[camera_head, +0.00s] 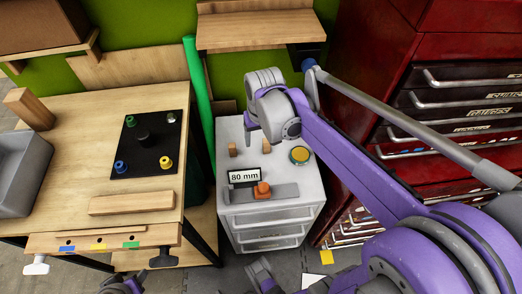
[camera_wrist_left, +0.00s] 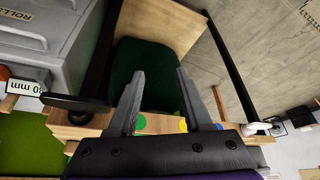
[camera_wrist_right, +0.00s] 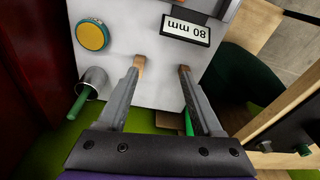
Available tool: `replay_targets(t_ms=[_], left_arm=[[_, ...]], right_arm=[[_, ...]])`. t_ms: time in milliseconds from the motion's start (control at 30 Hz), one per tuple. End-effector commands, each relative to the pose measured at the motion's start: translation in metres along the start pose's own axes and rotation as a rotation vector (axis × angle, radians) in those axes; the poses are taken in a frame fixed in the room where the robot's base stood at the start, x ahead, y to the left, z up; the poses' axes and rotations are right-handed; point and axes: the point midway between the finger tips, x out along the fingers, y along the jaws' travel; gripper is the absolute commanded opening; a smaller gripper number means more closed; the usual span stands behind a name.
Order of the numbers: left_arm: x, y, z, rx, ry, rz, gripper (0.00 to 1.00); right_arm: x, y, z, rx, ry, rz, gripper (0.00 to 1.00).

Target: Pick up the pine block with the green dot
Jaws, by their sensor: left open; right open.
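Two small pine blocks stand on the light grey cabinet top, a left one (camera_head: 233,150) and a right one (camera_head: 266,146). I see no green dot on either. My right gripper (camera_head: 252,126) is open above the cabinet's back part. In the right wrist view, its fingers (camera_wrist_right: 161,68) spread toward the two blocks, one block (camera_wrist_right: 139,64) past the left fingertip and the other (camera_wrist_right: 184,71) past the right one, which partly hide them. Nothing is held. My left gripper (camera_wrist_left: 159,76) is open and empty, near the bench's front edge.
An 80 mm sign (camera_head: 244,176), an orange piece (camera_head: 262,190) and a yellow-topped tin (camera_head: 299,155) share the cabinet top. A metal cup (camera_wrist_right: 92,82) is at its edge. A red tool chest (camera_head: 440,75) stands right, a wooden bench (camera_head: 80,130) left, with a green post (camera_head: 197,100) between.

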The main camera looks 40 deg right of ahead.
Motion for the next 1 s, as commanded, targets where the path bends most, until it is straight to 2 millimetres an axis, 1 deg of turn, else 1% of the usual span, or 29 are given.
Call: replay_targets(t_ms=[33, 100, 200, 300, 433, 633, 700, 867, 1000], left_arm=[[0.012, 0.000, 0.007, 0.000, -0.004, 0.000, 0.50], [0.020, 0.000, 0.011, 0.000, -0.007, 0.000, 0.50], [0.028, 0.000, 0.015, 0.000, -0.010, 0.000, 0.50], [0.032, 0.000, 0.017, 0.000, -0.011, 0.000, 0.50], [0.034, 0.000, 0.018, 0.000, -0.012, 0.000, 0.50], [0.039, 0.000, 0.021, 0.000, -0.014, 0.000, 0.50], [0.041, 0.000, 0.021, 0.000, -0.015, 0.000, 0.50], [0.042, 0.000, 0.022, 0.000, -0.015, 0.000, 0.50], [0.047, 0.000, 0.024, 0.000, -0.017, 0.000, 0.50]], right_arm=[[0.018, 0.011, -0.016, 0.037, -0.030, 0.008, 0.68], [0.031, 0.023, -0.032, 0.078, -0.067, 0.016, 0.68], [0.045, 0.036, -0.049, 0.122, -0.106, 0.022, 0.68], [0.054, 0.045, -0.057, 0.149, -0.129, 0.025, 0.68], [0.065, 0.048, -0.059, 0.158, -0.140, 0.026, 0.68], [0.097, 0.048, -0.054, 0.157, -0.139, 0.026, 0.68], [0.104, 0.048, -0.053, 0.157, -0.139, 0.026, 0.68], [0.115, 0.048, -0.051, 0.157, -0.138, 0.026, 0.68], [0.135, 0.048, -0.046, 0.156, -0.138, 0.026, 0.68]])
